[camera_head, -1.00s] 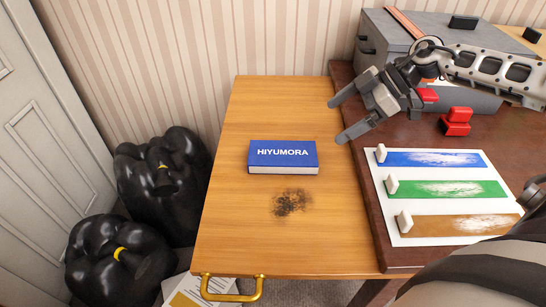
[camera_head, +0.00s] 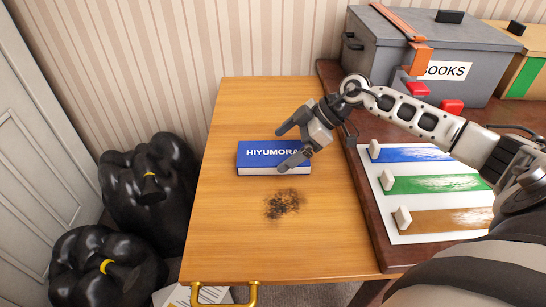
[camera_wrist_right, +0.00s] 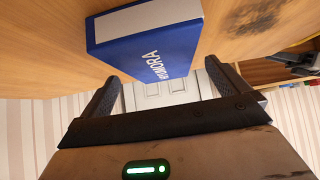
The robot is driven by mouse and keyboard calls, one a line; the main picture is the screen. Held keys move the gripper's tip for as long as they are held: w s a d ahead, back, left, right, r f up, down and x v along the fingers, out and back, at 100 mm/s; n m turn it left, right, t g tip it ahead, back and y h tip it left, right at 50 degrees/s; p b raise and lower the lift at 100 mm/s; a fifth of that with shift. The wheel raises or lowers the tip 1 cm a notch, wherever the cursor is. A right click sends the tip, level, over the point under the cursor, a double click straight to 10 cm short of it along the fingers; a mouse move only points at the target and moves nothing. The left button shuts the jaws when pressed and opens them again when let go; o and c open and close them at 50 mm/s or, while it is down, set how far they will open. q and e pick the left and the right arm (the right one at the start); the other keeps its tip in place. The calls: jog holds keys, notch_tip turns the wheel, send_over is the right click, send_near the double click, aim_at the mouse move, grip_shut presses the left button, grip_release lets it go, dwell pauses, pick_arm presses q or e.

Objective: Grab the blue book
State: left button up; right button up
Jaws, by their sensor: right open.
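The blue book (camera_head: 262,153), with the white title HIYUMORA, lies flat on the light wooden table. It also shows in the right wrist view (camera_wrist_right: 142,40), ahead of the fingers. My right gripper (camera_head: 279,151) is open, its two fingers pointing left over the right part of the book in the head view. In the wrist view the right gripper (camera_wrist_right: 165,90) has nothing between its fingers. I cannot tell whether a finger touches the book. My left gripper is not in view.
A dark smudge (camera_head: 283,204) marks the light table (camera_head: 225,240) in front of the book. On the right are a white board (camera_head: 415,228) with coloured stripes and a grey box (camera_head: 385,65) labelled BOOKS. Black bags (camera_head: 150,190) stand on the floor at left.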

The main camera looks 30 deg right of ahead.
aim_at(272, 152)
jog(key=x, duration=0.4)
jog(key=shift+w+a+r, duration=0.1)
jog(key=shift+w+a, duration=0.05)
jog(key=c, duration=1.1)
jog(key=shift+r, duration=0.1)
jog(key=shift+c, duration=0.2)
